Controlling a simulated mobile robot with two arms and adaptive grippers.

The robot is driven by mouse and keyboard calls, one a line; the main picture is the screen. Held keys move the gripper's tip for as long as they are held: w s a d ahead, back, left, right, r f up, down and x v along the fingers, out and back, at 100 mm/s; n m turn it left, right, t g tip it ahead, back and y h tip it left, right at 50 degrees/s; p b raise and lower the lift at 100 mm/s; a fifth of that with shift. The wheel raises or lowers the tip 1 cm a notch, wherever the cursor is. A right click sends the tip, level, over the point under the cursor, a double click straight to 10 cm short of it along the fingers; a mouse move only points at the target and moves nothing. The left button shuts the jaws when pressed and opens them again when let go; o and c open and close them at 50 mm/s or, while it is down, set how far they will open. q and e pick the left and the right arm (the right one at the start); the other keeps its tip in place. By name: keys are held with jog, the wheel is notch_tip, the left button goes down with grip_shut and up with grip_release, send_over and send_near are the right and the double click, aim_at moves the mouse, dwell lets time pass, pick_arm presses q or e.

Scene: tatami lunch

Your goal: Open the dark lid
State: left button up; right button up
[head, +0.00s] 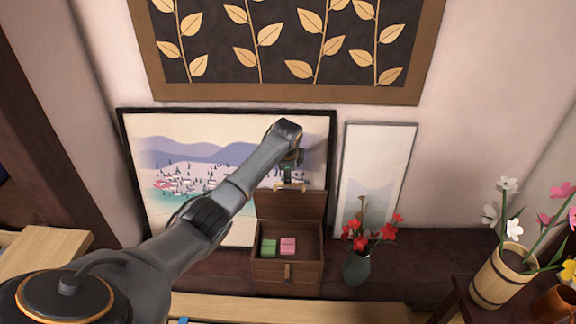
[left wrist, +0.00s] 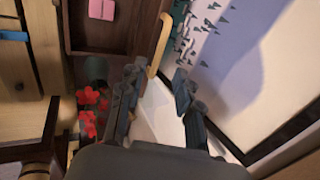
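The wooden box (head: 287,275) stands on the dark ledge by the wall, with its dark lid (head: 300,206) raised upright at its back edge and its inside exposed. A pale curved handle (head: 290,187) is at the lid's upper edge. My left gripper (head: 289,178) is just above the handle. In the left wrist view my left gripper (left wrist: 158,88) has its fingers apart, with the handle (left wrist: 161,45) just beyond the tips; I cannot tell whether they touch. The lid (left wrist: 143,42) is partly seen edge-on there. My right gripper is not in view.
A green block (head: 269,246) and a pink block (head: 288,245) lie inside the box. A landscape picture (head: 180,150) leans behind it. A vase (head: 357,267) with red flowers stands close on the right, and a wooden bucket (head: 500,275) of flowers farther right.

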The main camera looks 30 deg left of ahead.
pick_arm(q)
jog(key=shift+v, duration=2.6)
jog(key=s+d+f+n+h, duration=0.1)
jog(key=s+d+f+n, duration=0.1)
jog(key=s+d+f, duration=0.6)
jog(key=s+d+f+n+g, duration=0.1)
jog(key=s+f, duration=0.6)
jog(key=f, duration=0.6)
jog(key=s+d+f+n+h, duration=0.1)
jog(key=s+d+f+n, duration=0.1)
jog(key=s+d+f, duration=0.6)
jog(key=s+d+f+n+g, duration=0.15)
jog(key=s+f, duration=0.35)
jog(key=s, duration=0.5)
jog(key=s+d+f+n+t, duration=0.1)
jog(key=s+d+f+n, duration=0.3)
jog(key=s, duration=0.5)
jog(key=s+a+m+g+p, duration=0.1)
jog(key=s+a+p, duration=0.3)
jog(key=s+p, duration=1.1)
jog(key=shift+s+r+g, duration=0.2)
jog(key=shift+s+g, duration=0.15)
jog(key=shift+s, duration=0.3)
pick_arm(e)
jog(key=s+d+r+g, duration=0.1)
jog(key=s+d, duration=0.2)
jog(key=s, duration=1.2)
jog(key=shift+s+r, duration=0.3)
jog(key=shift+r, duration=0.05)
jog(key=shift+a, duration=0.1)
